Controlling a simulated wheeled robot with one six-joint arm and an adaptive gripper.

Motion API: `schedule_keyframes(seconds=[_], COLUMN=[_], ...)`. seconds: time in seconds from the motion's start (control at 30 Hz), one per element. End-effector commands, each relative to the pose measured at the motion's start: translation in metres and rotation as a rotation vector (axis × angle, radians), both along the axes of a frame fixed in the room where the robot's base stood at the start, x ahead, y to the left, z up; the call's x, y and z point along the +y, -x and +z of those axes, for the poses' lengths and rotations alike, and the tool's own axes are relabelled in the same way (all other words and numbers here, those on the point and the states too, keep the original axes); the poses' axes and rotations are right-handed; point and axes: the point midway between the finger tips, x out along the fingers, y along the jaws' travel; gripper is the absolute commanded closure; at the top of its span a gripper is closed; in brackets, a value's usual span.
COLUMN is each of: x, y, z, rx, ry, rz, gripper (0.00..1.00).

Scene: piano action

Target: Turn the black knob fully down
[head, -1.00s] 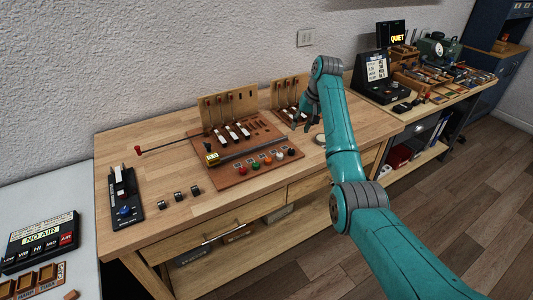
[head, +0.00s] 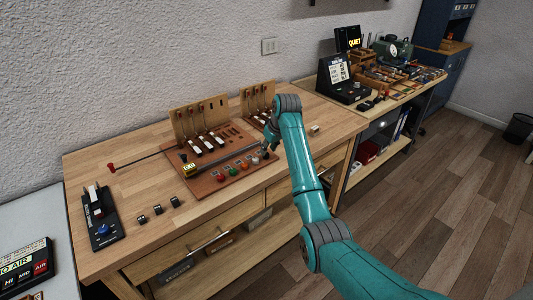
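The brown board (head: 205,187) lies on the wooden workbench with a row of coloured knobs along its front edge. The row runs red (head: 220,177), green (head: 233,171), orange (head: 245,165) and a pale one (head: 256,160). The black knob (head: 265,155) is at the right end, small and partly covered by my gripper. My gripper (head: 268,147) points down at this end of the row, at or just above the black knob. I cannot tell whether it touches the knob, or how its fingers are set.
Wooden racks with white keys (head: 200,120) stand behind the board. A long rod with a red end (head: 111,167) sticks out left. A black slider box (head: 98,222) and small black blocks (head: 158,209) lie on the left of the bench.

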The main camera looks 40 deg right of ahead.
Motion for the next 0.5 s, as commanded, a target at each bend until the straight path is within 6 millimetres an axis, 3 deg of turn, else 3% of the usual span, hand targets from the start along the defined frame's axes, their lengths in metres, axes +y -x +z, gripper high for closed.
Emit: schedule_keyframes(seconds=[0.2,0.5], x=[0.0,0.0], y=[-0.01,-0.012], z=[-0.023,-0.03], rx=[0.001,0.0], ry=[0.0,0.0], rz=[0.0,0.0], gripper=[0.63,0.63])
